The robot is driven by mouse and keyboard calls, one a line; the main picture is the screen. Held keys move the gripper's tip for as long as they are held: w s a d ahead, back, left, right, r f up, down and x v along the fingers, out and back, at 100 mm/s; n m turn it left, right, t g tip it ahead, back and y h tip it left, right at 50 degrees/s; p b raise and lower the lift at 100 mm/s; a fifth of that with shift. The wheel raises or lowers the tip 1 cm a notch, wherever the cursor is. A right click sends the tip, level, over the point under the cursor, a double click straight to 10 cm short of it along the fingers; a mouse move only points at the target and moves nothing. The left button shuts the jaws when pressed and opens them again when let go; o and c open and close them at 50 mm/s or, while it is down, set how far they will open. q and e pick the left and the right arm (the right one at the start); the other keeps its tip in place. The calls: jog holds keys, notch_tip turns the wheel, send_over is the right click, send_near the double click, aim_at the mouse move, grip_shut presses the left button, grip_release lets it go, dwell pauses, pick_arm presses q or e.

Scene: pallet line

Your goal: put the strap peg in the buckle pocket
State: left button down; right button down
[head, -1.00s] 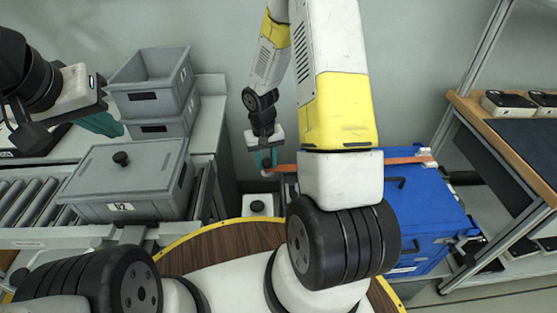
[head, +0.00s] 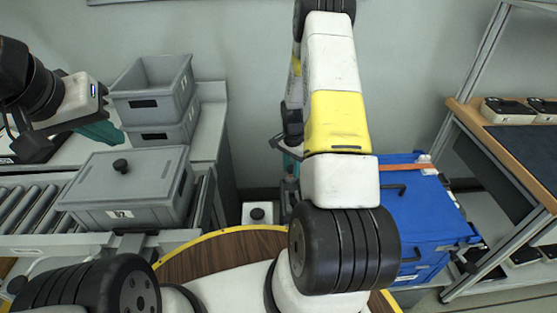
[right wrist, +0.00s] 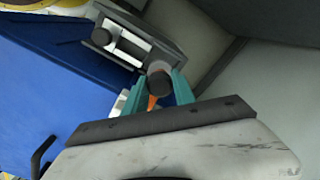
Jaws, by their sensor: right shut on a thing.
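My right gripper (right wrist: 163,90) is shut on the dark round strap peg (right wrist: 159,83), held between teal fingers. The orange strap (right wrist: 152,103) shows just below the peg. A grey buckle-like fitting (right wrist: 166,47) with a white bar and a black knob lies just beyond the peg; I cannot tell whether they touch. In the head view my right gripper (head: 291,160) is partly hidden by my arm, left of the blue crate (head: 425,205). The orange strap (head: 408,167) crosses the crate's top. My left gripper (head: 100,131) is at the far left; its jaw gap is unclear.
A lidded grey tote (head: 130,185) sits on the roller conveyor (head: 28,208). Open grey bins (head: 153,100) are stacked behind it. A shelf bench (head: 480,125) with devices stands at the right. A white block with a black knob (head: 257,214) is low, left of the crate.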

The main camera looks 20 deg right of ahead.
aim_at(291, 178)
jog(key=shift+f, duration=2.3)
jog(key=shift+f, duration=0.15)
jog(key=c, duration=1)
grip_release()
jog(key=shift+c, duration=0.2)
